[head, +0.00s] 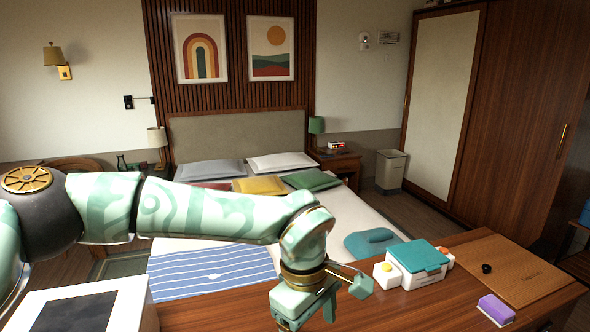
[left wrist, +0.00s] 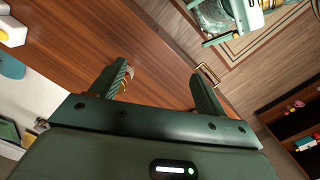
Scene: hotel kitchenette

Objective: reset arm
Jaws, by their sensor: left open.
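My left arm (head: 200,210) comes in from the left in the head view and stretches across in front of the bed. Its wrist bends down over the wooden counter, with the left gripper (head: 308,308) low in the picture and partly cut off by the bottom edge. In the left wrist view the left gripper (left wrist: 160,84) has its two dark green fingers spread wide apart. Nothing is between them; brown wood shows behind. My right gripper is in neither view.
On the wooden counter (head: 235,315), right of the gripper, stand a white box with a teal lid (head: 413,258) and small white containers with yellow and orange tops. A purple-and-white sponge (head: 496,310) and a wooden board (head: 505,270) lie farther right. A white appliance (head: 80,305) stands at left.

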